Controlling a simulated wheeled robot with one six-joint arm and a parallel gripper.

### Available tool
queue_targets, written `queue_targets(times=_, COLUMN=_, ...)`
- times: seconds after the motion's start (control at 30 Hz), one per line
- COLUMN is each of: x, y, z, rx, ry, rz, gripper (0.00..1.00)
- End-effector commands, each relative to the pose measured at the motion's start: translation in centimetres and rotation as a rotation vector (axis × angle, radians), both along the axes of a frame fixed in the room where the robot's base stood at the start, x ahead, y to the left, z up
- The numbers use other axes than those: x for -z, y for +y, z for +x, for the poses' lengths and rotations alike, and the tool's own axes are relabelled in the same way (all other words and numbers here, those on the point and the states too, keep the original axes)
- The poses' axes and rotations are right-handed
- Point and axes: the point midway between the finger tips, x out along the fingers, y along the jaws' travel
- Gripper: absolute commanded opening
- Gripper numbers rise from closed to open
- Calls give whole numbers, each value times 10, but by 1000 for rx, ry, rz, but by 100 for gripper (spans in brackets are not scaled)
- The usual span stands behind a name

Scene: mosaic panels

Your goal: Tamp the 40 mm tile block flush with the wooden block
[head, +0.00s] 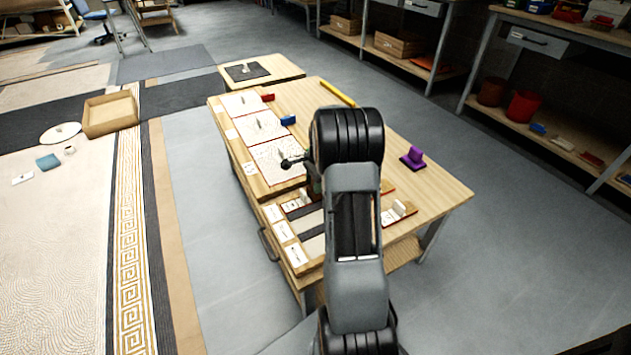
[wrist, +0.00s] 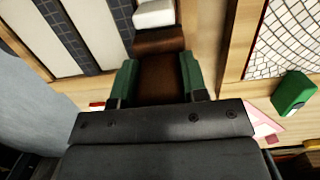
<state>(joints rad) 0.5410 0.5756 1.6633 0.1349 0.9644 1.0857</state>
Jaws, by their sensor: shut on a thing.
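My gripper (wrist: 159,82) has green fingers and is shut on a dark brown wooden block (wrist: 160,72) in the wrist view. A white block (wrist: 153,14) shows just beyond the brown block's far end; I cannot tell whether they touch. Long white strips (wrist: 92,20) and dark tiled strips (wrist: 62,30) lie to the left in the wrist view. I cannot tell which piece is the 40 mm tile block. In the head view my own arm hides the gripper and the held block.
A white mosaic panel (wrist: 287,40) and a green block (wrist: 292,92) lie at the right in the wrist view. In the head view, the wooden workbench (head: 440,193) holds a purple tool (head: 413,158), a blue block (head: 288,120) and a yellow bar (head: 338,93). Its right side is mostly clear.

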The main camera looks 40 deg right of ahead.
Motion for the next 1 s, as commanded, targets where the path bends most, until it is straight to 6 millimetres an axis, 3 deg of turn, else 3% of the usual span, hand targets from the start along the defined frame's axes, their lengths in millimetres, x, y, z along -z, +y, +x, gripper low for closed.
queue_targets(times=0.7, x=-66, y=-1, z=2, rx=0, ry=-8, rz=-5, gripper=13)
queue_targets(times=1.0, x=-68, y=-1, z=2, rx=0, ry=-8, rz=-5, gripper=13)
